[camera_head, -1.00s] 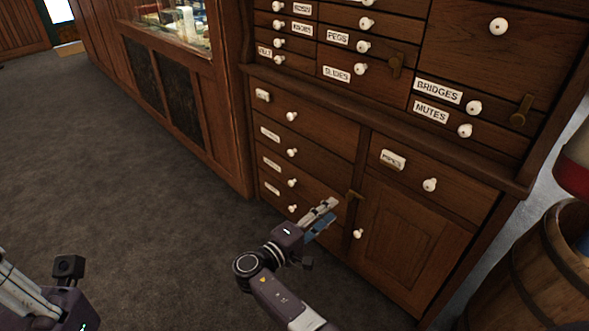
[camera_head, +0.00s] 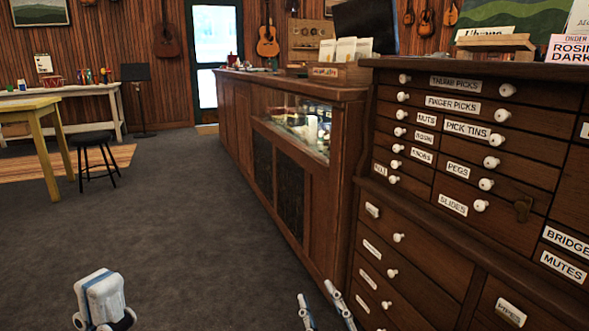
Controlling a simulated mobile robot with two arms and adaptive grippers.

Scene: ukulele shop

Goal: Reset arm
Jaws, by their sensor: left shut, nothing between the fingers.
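My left gripper (camera_head: 103,298) shows at the bottom left of the head view, pale with blue edges, shut and empty above the floor. My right gripper (camera_head: 321,304) pokes in at the bottom middle, just left of the drawer cabinet (camera_head: 465,245). Its two slim pale fingers stand apart with nothing visible between them, so it is open. The rest of both arms is below the frame.
The cabinet's labelled drawers, with white knobs, look closed. A wooden display counter (camera_head: 235,105) runs back beside it. The grey floor (camera_head: 170,200) is clear at left, with a black stool (camera_head: 92,141) and a yellow table (camera_head: 35,112) farther back.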

